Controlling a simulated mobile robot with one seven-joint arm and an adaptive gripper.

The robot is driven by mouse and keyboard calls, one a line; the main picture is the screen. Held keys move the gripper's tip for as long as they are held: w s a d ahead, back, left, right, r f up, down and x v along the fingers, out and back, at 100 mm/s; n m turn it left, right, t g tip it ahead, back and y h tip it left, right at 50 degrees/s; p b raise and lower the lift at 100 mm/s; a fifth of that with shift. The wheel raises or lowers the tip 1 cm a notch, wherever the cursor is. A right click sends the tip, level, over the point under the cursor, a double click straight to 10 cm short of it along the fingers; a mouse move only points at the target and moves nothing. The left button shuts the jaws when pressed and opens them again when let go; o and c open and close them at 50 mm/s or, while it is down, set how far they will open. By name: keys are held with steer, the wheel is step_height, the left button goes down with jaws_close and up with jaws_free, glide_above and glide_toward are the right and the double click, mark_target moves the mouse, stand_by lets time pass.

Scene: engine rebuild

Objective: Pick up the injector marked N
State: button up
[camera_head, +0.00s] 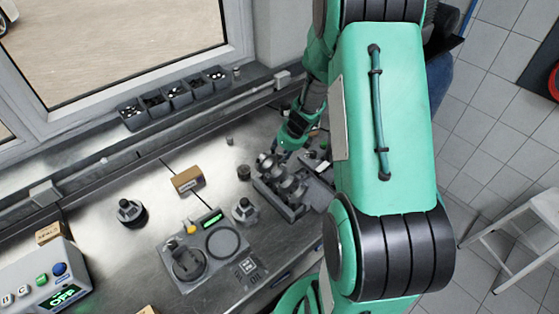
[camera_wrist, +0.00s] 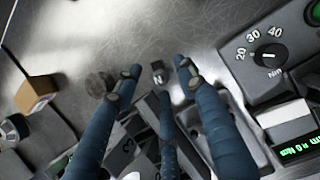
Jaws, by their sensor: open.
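A small dark grey piece marked N (camera_wrist: 157,72), the injector by its letter, shows in the wrist view between the tips of my gripper (camera_wrist: 155,67). My gripper has blue fingers, open, with one tip to the left and one to the right of the piece; a gap shows on both sides. Another blue finger lies below it in the picture. I cannot tell how high the tips are above it. In the head view my gripper (camera_head: 283,152) is over the far right part of the metal bench, and the marked piece cannot be made out there.
A torque unit with a dial (camera_wrist: 267,52) is close on the right in the wrist view. A cardboard box (camera_wrist: 36,92) is at left. In the head view, a crankshaft block (camera_head: 290,188) stands near my gripper, and a row of bins (camera_head: 178,93) lines the sill.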

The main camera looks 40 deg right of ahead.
jaws_close()
steer(key=shift+r, duration=0.1)
stand_by(0.4)
step_height(320, 180, up, 10)
steer(key=p, duration=0.3)
stand_by(0.8)
